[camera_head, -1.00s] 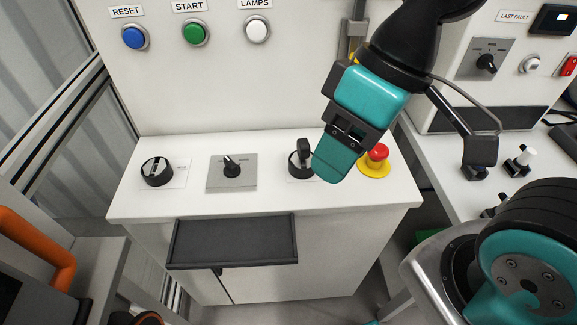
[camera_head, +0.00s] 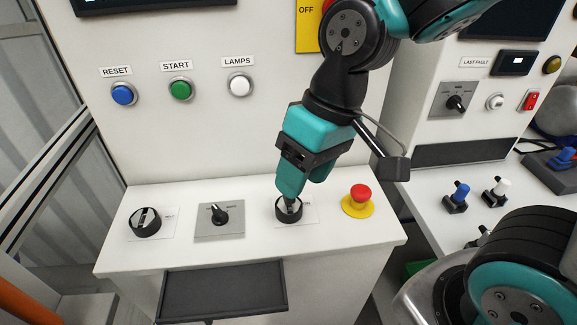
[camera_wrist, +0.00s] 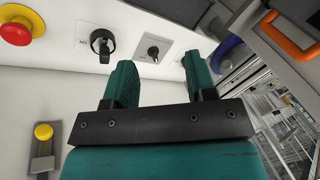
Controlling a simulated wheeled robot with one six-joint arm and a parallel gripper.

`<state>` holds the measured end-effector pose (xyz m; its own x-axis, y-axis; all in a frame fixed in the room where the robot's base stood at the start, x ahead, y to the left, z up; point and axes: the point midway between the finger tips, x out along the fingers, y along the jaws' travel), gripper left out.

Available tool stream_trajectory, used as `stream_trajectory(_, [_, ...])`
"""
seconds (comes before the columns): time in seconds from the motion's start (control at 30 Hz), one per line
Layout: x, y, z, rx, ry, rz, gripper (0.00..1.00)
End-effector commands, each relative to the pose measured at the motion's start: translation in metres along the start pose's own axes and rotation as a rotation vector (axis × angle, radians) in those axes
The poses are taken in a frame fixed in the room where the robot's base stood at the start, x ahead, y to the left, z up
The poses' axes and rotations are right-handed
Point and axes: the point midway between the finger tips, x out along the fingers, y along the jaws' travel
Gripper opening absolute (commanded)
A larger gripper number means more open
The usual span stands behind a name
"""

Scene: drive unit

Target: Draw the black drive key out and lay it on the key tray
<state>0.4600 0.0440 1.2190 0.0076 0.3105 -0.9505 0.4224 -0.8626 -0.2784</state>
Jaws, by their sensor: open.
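The black drive key stands upright in the round black key switch (camera_head: 289,209) on the white console top, left of the red stop button. In the head view my gripper (camera_head: 290,192) points down at this switch, and its teal fingers hide most of the key. In the wrist view the black key (camera_wrist: 104,43) shows beyond the left finger, not between the fingers. My gripper (camera_wrist: 160,82) is open there, with nothing visible between its fingers. The dark key tray (camera_head: 224,290) is fixed at the console's front edge and looks empty.
A red stop button (camera_head: 360,196) on a yellow base stands right of the key switch. A selector on a grey plate (camera_head: 219,222) and another round black switch (camera_head: 145,222) stand left. The upright panel (camera_head: 150,135) rises behind.

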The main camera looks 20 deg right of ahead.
Motion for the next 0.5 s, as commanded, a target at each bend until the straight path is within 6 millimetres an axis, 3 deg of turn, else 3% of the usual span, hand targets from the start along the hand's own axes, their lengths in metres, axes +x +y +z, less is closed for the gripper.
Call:
stream_trajectory(0.07, [-0.004, 0.015, -0.032, 0.105, -0.025, 0.034, 0.51])
stream_trajectory(0.2, [0.016, 0.052, -0.075, 0.281, -0.042, 0.114, 0.51])
stream_trajectory(0.33, [0.044, 0.088, -0.099, 0.415, -0.053, 0.195, 0.51])
stream_trajectory(0.5, [0.077, 0.122, -0.109, 0.524, -0.057, 0.279, 0.51])
